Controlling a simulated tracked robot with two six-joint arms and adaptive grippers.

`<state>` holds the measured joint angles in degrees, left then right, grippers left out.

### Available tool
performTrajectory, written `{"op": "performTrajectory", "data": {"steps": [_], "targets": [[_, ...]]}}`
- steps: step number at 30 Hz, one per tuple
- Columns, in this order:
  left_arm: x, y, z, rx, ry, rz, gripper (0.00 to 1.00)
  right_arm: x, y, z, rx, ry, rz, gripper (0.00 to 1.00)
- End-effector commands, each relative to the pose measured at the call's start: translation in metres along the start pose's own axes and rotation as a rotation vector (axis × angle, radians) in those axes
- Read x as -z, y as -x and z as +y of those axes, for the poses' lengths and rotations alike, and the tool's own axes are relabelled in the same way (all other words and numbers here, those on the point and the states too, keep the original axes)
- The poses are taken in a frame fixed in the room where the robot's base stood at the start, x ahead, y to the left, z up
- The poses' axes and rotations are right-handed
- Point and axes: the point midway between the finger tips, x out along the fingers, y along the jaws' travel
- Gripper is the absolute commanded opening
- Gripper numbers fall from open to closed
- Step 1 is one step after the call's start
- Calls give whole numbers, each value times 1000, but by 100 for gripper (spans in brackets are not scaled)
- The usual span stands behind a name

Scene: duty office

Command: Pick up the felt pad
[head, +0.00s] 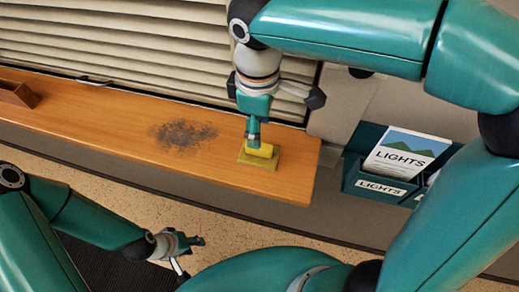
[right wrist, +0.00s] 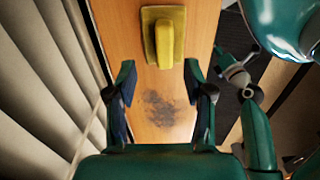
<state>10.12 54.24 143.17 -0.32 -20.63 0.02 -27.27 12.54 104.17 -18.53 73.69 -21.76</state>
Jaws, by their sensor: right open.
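The felt pad (head: 258,160) is a flat olive square with a raised yellow grip on top. It lies on the wooden ledge (head: 90,108) near its right end. My right gripper (head: 253,138) points down over the pad in the head view, and its fingers partly cover the yellow grip. In the right wrist view the pad (right wrist: 164,38) shows whole, beyond the tips of the spread, empty fingers (right wrist: 158,76). I cannot tell if they touch it. My left gripper (head: 190,244) is low in front of the ledge, away from the pad; its finger opening is unclear.
A dark smudge (head: 184,136) marks the ledge left of the pad. A brown wooden holder (head: 16,94) stands at the far left. Closed blinds (head: 120,40) rise behind the ledge. A teal rack (head: 366,184) with "LIGHTS" leaflets (head: 402,156) is to the right.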

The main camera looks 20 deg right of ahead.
Motion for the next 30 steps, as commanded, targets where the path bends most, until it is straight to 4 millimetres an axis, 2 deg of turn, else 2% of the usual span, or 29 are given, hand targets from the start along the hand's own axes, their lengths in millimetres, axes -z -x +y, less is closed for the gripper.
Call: {"op": "performTrajectory", "data": {"steps": [8, 18, 26, 30], "targets": [[0, 2, 1, 0, 0, 0, 40, -1, -18, -2, 1, 1, -1, 52], [0, 9, 3, 0, 0, 0, 40, -3, -61, -6, 1, 1, -1, 52], [0, 8, 3, 0, 0, 0, 40, -3, -64, -6, -1, 2, 2, 52], [0, 8, 3, 0, 0, 0, 40, -3, -64, -6, -1, 2, 1, 30]]}}
